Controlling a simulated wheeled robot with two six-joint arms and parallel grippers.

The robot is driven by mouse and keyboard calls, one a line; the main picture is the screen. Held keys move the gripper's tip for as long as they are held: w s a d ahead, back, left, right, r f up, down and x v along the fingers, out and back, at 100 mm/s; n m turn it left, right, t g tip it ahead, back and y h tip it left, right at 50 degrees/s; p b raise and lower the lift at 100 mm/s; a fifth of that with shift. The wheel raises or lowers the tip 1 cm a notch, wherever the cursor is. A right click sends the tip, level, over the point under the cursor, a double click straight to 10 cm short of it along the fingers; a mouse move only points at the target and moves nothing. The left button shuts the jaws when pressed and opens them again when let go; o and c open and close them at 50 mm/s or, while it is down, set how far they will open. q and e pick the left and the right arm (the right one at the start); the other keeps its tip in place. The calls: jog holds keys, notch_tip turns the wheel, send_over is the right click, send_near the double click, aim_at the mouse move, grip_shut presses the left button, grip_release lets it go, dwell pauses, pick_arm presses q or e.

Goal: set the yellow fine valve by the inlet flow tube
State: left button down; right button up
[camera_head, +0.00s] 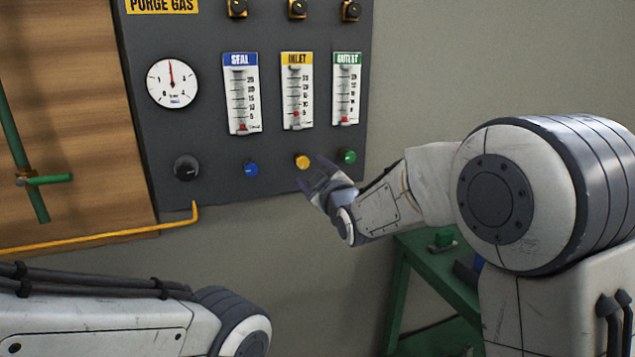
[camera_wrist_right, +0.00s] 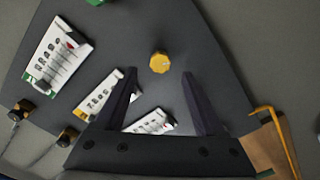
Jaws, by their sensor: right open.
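The yellow fine valve (camera_head: 302,161) is a small round knob on the dark panel, below the inlet flow tube (camera_head: 297,92) with its yellow label. The tube's red float sits low on the scale. My right gripper (camera_head: 313,176) is open and empty, just below and right of the yellow knob in the head view. In the right wrist view the yellow knob (camera_wrist_right: 159,62) shows between and just beyond the two fingertips (camera_wrist_right: 160,76), apart from both. My left gripper is out of view; only part of that arm shows.
A blue knob (camera_head: 251,169) and a green knob (camera_head: 348,157) flank the yellow one. A black knob (camera_head: 186,167) and a round gauge (camera_head: 173,83) are farther left. The seal tube (camera_head: 241,95) and outlet tube (camera_head: 346,90) hang above. A green stand (camera_head: 405,290) is below right.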

jog(key=v, duration=0.3)
jog(key=shift+s+d, duration=0.1)
jog(key=shift+s, duration=0.2)
jog(key=s+a+f+m+g+p, duration=0.1)
jog(key=s+f+g+p, duration=0.15)
jog(key=s, duration=0.35)
jog(key=s+a+f+m+g+h+p, duration=0.1)
jog(key=s+a+f+g+p, duration=0.1)
jog(key=s+g, duration=0.3)
jog(key=s+a+f+m+g+p, duration=0.1)
jog(key=s+f+g+p, duration=0.1)
jog(key=s, duration=0.4)
jog(key=s+d+f+m+g+h+p, duration=0.1)
jog(key=s+g, duration=0.3)
jog(key=s, duration=0.7)
jog(key=s+d+f+m+g+h+p, duration=0.1)
jog(key=s+d+g+h+p, duration=0.1)
jog(key=s, duration=0.9)
jog(key=d+g+p, duration=0.1)
jog(key=d, duration=0.1)
jog(key=shift+s+d+f+g+h, duration=0.3)
jog(key=shift+s+g, duration=0.05)
jog(key=shift+s, duration=0.05)
